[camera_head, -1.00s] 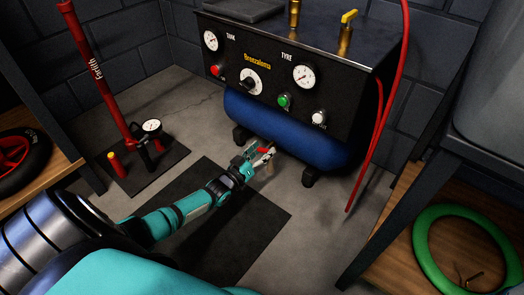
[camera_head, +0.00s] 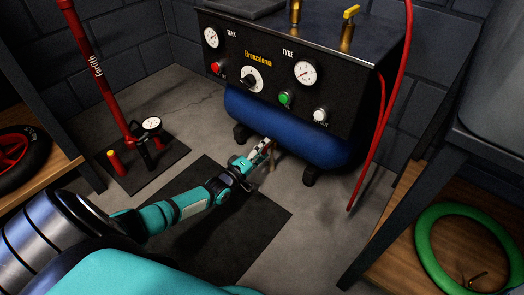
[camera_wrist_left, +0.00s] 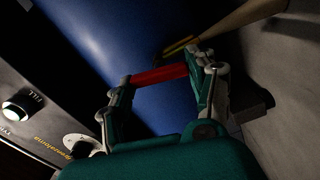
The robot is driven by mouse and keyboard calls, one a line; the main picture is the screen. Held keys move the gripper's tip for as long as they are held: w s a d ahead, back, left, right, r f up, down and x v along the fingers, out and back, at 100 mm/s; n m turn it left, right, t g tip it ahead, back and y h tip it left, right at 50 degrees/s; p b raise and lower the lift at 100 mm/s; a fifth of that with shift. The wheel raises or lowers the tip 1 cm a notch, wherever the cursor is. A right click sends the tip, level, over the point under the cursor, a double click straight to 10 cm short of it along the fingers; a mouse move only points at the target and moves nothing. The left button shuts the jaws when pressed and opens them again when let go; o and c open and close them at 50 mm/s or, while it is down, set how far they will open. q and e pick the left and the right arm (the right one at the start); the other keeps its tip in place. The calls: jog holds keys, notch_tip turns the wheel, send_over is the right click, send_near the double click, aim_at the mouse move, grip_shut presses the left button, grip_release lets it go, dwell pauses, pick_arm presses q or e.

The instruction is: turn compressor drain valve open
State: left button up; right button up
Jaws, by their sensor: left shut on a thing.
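The compressor has a blue tank (camera_head: 292,132) under a black control panel (camera_head: 322,96). The drain valve's red handle (camera_wrist_left: 160,75) shows in the left wrist view, spanning between the two fingers of my left gripper (camera_wrist_left: 163,78). In the head view my left gripper (camera_head: 262,150) is at the lower front edge of the tank, and its fingers mostly hide the handle. The gripper is shut on the red handle. A brass-coloured valve part (camera_wrist_left: 180,46) shows just past the handle, under the tank. My right gripper is in neither view.
A red floor pump (camera_head: 102,75) stands on a dark mat at left. A red hose (camera_head: 382,120) hangs at the compressor's right. A bench with a green tyre (camera_head: 424,238) is at right, and a wooden shelf with a wheel (camera_head: 22,160) at left.

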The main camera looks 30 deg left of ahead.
pick_arm(q)
jog(key=shift+f+n+b, duration=0.1)
jog(key=shift+n+b, duration=0.25)
jog(key=shift+n, duration=1.35)
jog(key=o, duration=1.2)
jog(key=shift+s, duration=0.1)
jog(key=s, duration=0.8)
jog(key=s+a, duration=0.1)
jog(key=s, duration=0.2)
jog(key=shift+s, duration=0.4)
